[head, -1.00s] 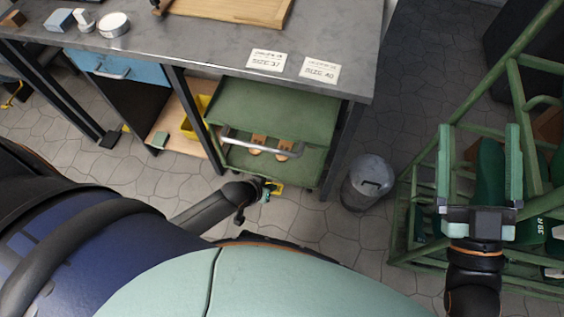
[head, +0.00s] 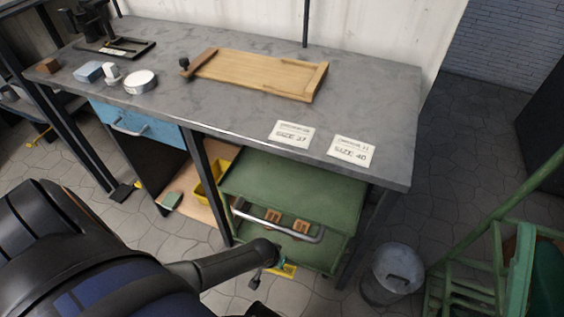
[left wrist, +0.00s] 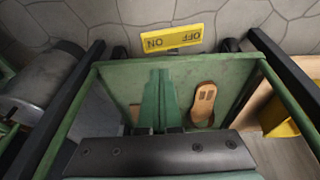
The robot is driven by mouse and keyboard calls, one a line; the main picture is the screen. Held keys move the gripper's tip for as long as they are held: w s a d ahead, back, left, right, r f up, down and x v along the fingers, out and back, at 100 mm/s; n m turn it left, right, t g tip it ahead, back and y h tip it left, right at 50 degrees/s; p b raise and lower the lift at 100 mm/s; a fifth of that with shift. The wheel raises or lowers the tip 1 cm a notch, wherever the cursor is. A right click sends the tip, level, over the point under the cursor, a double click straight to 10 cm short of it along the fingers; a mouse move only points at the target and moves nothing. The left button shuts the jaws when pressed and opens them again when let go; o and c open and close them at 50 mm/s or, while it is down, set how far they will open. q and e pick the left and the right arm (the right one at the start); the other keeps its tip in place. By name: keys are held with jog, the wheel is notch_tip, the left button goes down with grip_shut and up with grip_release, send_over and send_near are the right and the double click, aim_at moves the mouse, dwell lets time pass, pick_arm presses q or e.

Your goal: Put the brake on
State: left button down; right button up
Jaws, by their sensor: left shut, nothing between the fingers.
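The green trolley (head: 290,185) stands under the workbench, its metal handle (head: 275,222) facing me. Its yellow brake pedal (left wrist: 172,40), marked ON and OFF upside down, sits low at its edge in the left wrist view. In the head view the pedal (head: 288,271) shows partly beside my left gripper (head: 280,264). In the left wrist view the shut, empty green fingers (left wrist: 160,88) point towards the pedal; I cannot tell whether they touch it. I cannot tell which way the pedal is pressed.
Two tan sandals lie on the trolley; one (left wrist: 203,103) shows clearly. The workbench (head: 385,100) stands above, with a wooden tray (head: 255,72) and size cards. A grey bin (head: 392,273) stands right of the trolley. A green rack (head: 470,235) is farther right.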

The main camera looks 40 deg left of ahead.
pick_arm(q)
jog(key=b, duration=0.9)
send_near(287, 270)
jog(key=x, duration=0.5)
jog(key=shift+w+a+f, duration=0.15)
jog(key=shift+a, duration=0.05)
jog(key=shift+d+f+b, duration=0.15)
jog(key=shift+f+b, duration=0.4)
jog(key=shift+b, duration=0.15)
pick_arm(e)
notch_tip(287, 270, down, 12)
jog(key=a, duration=0.1)
jog(key=shift+w+a+g, duration=0.15)
jog(key=shift+w+g, duration=0.15)
jog(key=shift+g, duration=0.1)
jog(key=shift+r+m, duration=0.25)
jog(key=shift+m, duration=0.05)
